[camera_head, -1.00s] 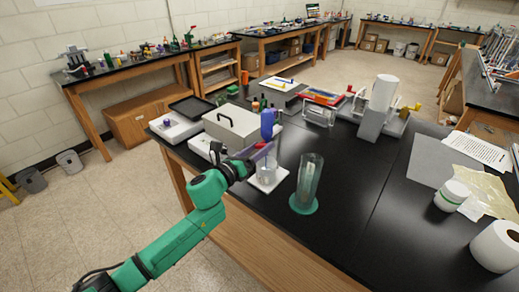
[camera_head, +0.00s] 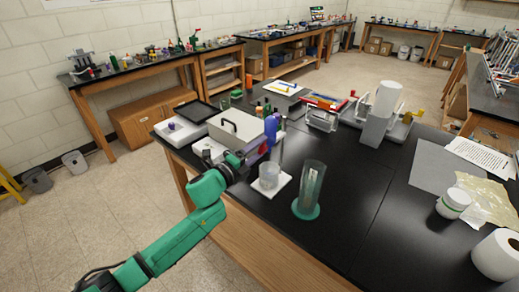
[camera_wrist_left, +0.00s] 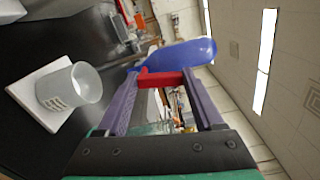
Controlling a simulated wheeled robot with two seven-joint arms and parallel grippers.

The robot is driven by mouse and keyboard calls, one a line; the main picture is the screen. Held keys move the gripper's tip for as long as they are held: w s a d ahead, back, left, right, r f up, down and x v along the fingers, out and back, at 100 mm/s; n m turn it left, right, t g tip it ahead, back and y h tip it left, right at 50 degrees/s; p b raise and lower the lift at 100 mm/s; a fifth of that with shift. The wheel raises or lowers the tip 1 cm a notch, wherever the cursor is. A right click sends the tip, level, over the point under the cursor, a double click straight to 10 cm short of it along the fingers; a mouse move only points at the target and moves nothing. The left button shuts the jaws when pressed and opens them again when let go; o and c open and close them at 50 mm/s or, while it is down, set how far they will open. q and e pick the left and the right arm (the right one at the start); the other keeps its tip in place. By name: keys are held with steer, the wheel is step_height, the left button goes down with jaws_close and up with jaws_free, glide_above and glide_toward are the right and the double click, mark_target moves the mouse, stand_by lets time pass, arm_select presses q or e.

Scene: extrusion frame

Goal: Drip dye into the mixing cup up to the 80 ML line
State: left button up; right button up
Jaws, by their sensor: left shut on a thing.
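The mixing cup (camera_head: 269,178), clear with dark marks, stands upright on a small white square plate (camera_head: 283,183). It also shows in the left wrist view (camera_wrist_left: 72,88); its liquid level cannot be read. My left gripper (camera_head: 264,147) is up and just behind the cup. Its purple fingers (camera_wrist_left: 162,88) are shut on the red part (camera_wrist_left: 160,78) of a rounded blue dye bottle (camera_wrist_left: 182,54). The bottle also shows in the head view (camera_head: 271,128), above the cup's height and apart from it. My right gripper is not in view.
A tall clear cylinder (camera_head: 311,183) on a green base stands right of the cup. A grey case (camera_head: 236,130) and a white box (camera_head: 209,149) are behind and left.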

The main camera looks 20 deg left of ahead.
arm_select(q)
steer(key=shift+w+a+n, duration=0.1)
steer(key=shift+a+n, duration=0.1)
steer(key=shift+n, duration=0.9)
steer(key=o, duration=1.4)
steer(key=b+v, duration=0.3)
steer(key=v, duration=1.1)
steer(key=shift+s+a+b, duration=0.1)
steer(key=shift+s+b, duration=0.2)
steer(key=shift+b, duration=0.1)
